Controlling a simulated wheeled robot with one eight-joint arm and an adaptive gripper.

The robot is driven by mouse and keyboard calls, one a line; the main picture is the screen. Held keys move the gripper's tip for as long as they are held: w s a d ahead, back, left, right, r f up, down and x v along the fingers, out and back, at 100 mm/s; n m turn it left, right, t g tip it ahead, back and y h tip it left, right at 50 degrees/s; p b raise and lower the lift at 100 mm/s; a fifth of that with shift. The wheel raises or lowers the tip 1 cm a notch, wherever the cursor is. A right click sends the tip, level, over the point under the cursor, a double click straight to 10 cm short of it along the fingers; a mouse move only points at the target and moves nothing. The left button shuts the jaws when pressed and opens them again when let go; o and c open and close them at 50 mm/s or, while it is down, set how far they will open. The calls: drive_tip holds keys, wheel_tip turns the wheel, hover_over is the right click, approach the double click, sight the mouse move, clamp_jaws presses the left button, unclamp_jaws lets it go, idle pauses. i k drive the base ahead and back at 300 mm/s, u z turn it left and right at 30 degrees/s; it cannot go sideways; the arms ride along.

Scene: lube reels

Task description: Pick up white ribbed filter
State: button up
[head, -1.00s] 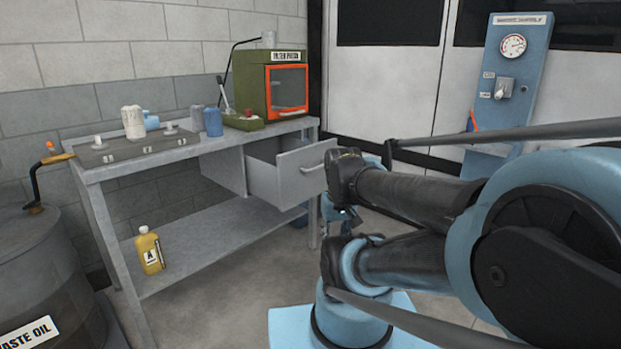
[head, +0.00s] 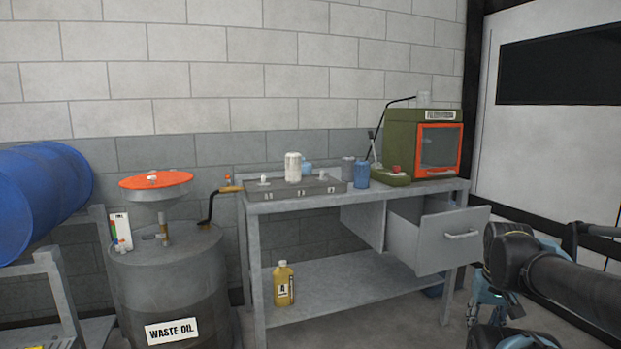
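The white ribbed filter (head: 293,167) stands upright at the left part of the workbench top, on or just behind the grey tray (head: 290,189); I cannot tell which. A light blue item (head: 307,168) is close beside it on the right. My arm is at the lower right, well away from the filter and in front of the bench's right end. My gripper (head: 480,312) hangs low there, small and partly cut off by my own arm, and whether its fingers are open is unclear.
A yellow bottle (head: 284,284) is on the lower shelf. A waste oil drum (head: 170,285) stands left, with a crank handle near the bench.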

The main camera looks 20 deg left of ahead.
sight(292, 175)
drive_tip(key=k, duration=0.65)
drive_tip(key=u, duration=0.6)
drive_tip(key=i, duration=1.55)
drive_tip(key=u, duration=0.1)
